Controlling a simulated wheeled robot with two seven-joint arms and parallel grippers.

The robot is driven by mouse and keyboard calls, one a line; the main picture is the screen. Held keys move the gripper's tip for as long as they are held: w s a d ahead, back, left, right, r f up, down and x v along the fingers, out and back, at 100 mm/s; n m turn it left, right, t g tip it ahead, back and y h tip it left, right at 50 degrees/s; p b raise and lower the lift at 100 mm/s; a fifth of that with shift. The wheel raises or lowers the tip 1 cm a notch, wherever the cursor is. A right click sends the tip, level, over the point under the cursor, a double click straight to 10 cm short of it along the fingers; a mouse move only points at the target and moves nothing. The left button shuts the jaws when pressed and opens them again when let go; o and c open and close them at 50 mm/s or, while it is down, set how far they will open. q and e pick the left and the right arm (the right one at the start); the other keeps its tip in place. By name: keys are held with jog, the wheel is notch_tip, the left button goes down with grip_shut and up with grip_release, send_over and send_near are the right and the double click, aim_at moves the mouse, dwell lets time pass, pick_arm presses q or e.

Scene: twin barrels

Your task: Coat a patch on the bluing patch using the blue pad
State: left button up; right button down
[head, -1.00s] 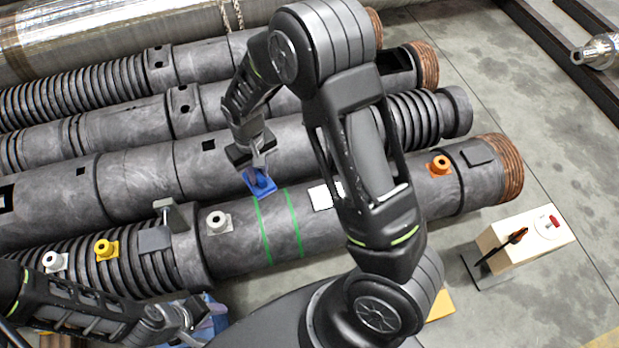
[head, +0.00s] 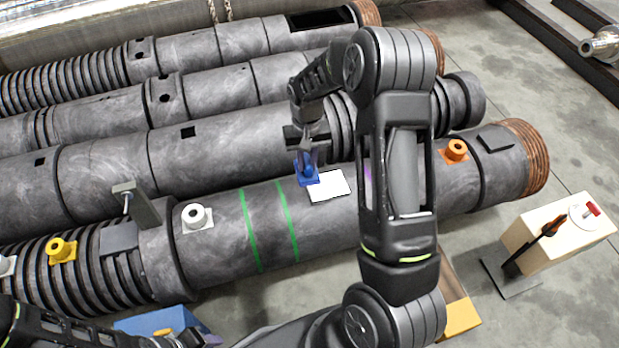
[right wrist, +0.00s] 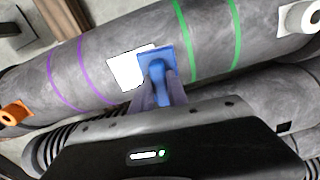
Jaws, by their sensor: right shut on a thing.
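The blue pad (head: 306,176), a flat block with an upright handle, is held in my right gripper (head: 308,158). The right wrist view shows the fingers (right wrist: 159,98) closed on the handle and the pad (right wrist: 157,58) flat side toward the barrel. A plain white rectangular patch (head: 330,188) lies on the nearest barrel. The pad overlaps its upper left corner in the head view and the edge of the patch (right wrist: 124,70) in the wrist view. I cannot tell whether they touch. My left gripper (head: 188,338) is low at the bottom edge, its fingers unclear.
Green bands (head: 270,227) ring the near barrel (head: 225,240) left of the patch; purple bands (right wrist: 68,84) are on the other side. White (head: 196,217), yellow (head: 62,250) and orange (head: 455,151) fittings stick up from it. A cream box (head: 558,234) stands right. A blue box (head: 150,322) is below.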

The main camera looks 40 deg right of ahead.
jog(key=shift+d+f, duration=0.35)
jog(key=shift+f, duration=0.05)
pick_arm(q)
jog(key=shift+f, duration=0.3)
pick_arm(e)
jog(key=shift+r, duration=0.15)
pick_arm(q)
jog(key=shift+f, duration=0.1)
